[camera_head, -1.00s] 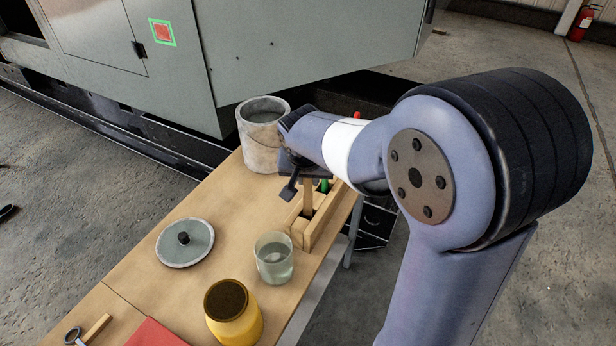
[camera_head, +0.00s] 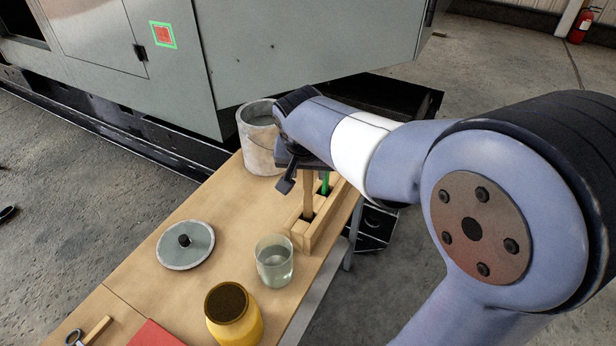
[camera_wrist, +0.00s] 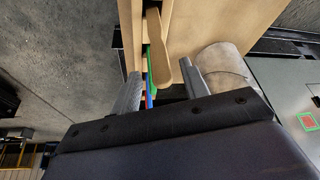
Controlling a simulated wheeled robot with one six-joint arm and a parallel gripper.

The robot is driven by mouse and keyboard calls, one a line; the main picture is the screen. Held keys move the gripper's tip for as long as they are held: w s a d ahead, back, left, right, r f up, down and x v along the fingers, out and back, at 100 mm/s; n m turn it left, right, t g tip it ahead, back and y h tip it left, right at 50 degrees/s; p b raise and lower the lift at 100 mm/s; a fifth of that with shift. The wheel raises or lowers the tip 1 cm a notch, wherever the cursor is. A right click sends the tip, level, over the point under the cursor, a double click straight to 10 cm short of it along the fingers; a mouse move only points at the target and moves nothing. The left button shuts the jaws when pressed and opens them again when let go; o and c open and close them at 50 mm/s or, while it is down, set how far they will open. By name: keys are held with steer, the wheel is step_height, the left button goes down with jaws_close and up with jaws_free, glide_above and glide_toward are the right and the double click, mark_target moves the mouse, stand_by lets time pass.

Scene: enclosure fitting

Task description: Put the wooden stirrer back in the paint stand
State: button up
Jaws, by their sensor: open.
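The wooden stirrer (camera_head: 308,194) stands roughly upright, with its lower end in a dark slot of the wooden paint stand (camera_head: 314,232). In the wrist view the stirrer (camera_wrist: 158,52) shows as a pale flat stick with a rounded end towards me. My gripper (camera_head: 290,175) is above the stand, by the stirrer's upper end. In the wrist view its two fingers (camera_wrist: 162,86) are spread apart, with a gap on both sides of the stirrer. The stirrer's top is hidden in the head view by my gripper.
A green-handled tool (camera_head: 325,184) stands in the stand behind the stirrer. A large grey pot (camera_head: 262,150) is at the back. A glass of water (camera_head: 274,260), a yellow jar (camera_head: 233,318) and a round lid (camera_head: 185,244) stand on the bench. The grey enclosure (camera_head: 290,50) is behind.

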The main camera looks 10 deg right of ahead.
steer(key=v, duration=0.6)
steer(key=shift+r, duration=0.2)
steer(key=shift+s, duration=0.1)
